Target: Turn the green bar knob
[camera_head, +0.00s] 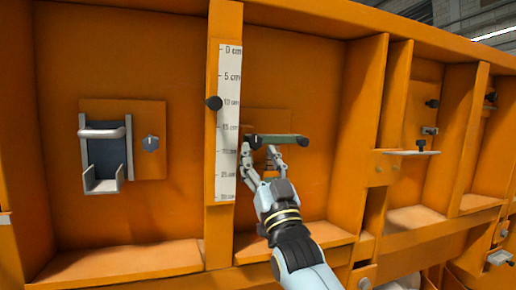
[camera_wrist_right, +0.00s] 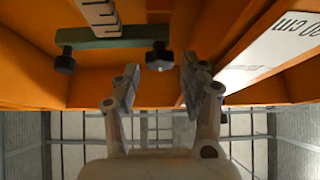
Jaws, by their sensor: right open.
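A dark green bar (camera_head: 276,140) lies level in front of the orange back panel, just right of the white ruler, with a black knob at each end. In the right wrist view the green bar (camera_wrist_right: 112,43) crosses the upper left, with its two black knobs hanging from it. My right gripper (camera_head: 261,156) is open and empty just below the bar's left half. In the wrist view the bar's nearer-centre black knob (camera_wrist_right: 159,56) shows beyond the gap between the open fingers (camera_wrist_right: 160,80). I cannot tell whether they touch it. My left gripper is out of view.
The white centimetre ruler (camera_head: 229,120) runs down an orange post, with a black knob (camera_head: 214,103) beside it. A bracketed device with a small grey knob (camera_head: 150,143) is at left.

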